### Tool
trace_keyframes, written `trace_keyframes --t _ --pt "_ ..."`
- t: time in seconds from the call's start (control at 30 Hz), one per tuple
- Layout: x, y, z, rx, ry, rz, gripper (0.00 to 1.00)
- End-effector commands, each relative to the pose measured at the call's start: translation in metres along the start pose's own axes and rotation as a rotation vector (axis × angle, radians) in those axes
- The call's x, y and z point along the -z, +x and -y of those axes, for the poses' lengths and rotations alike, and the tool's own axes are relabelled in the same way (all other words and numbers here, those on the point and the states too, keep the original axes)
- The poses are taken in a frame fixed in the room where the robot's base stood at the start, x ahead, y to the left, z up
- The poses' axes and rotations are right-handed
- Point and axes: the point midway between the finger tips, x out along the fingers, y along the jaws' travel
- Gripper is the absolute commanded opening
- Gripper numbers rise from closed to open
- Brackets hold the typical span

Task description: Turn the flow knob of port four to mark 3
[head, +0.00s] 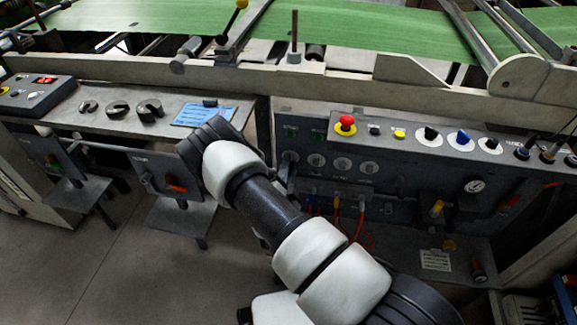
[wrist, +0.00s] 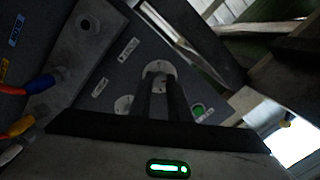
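Port numbers are too small to read. In the wrist view, my gripper (wrist: 160,80) points its two dark fingers at a white dial (wrist: 158,66). The fingers lie side by side with a narrow gap, their tips over the dial. The knob is hidden between or behind them, so I cannot tell whether they grip it. A second pale dial (wrist: 124,105) sits beside it.
Coloured hoses (head: 337,207) hang below the dials and show at the left of the wrist view (wrist: 38,84). A sloped console with a red emergency button (head: 346,122) juts out above. A blue sheet (head: 205,113) lies on the left shelf.

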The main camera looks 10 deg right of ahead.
Motion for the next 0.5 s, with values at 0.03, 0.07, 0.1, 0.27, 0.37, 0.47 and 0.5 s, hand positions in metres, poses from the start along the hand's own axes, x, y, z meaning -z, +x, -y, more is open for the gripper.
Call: trace_keyframes --t 0.03,0.07,0.1,0.27,0.37,0.47,0.5 --pt "-0.0002 -0.0001 0.0005 0.001 0.0 0.0 0.0" --pt "-0.0002 -0.0002 0.0005 0.001 0.0 0.0 0.0" --pt "-0.0002 -0.0002 0.0006 0.001 0.001 0.0 0.0" --pt "-0.0004 -0.0004 0.001 0.003 0.012 0.0 0.0" --pt "-0.0009 -0.0006 0.0014 0.005 0.037 0.001 0.0" --pt "-0.0011 -0.0008 0.0015 0.008 0.082 0.0 0.0" --pt "-0.0011 -0.0007 0.0019 0.009 0.105 -0.001 0.0"
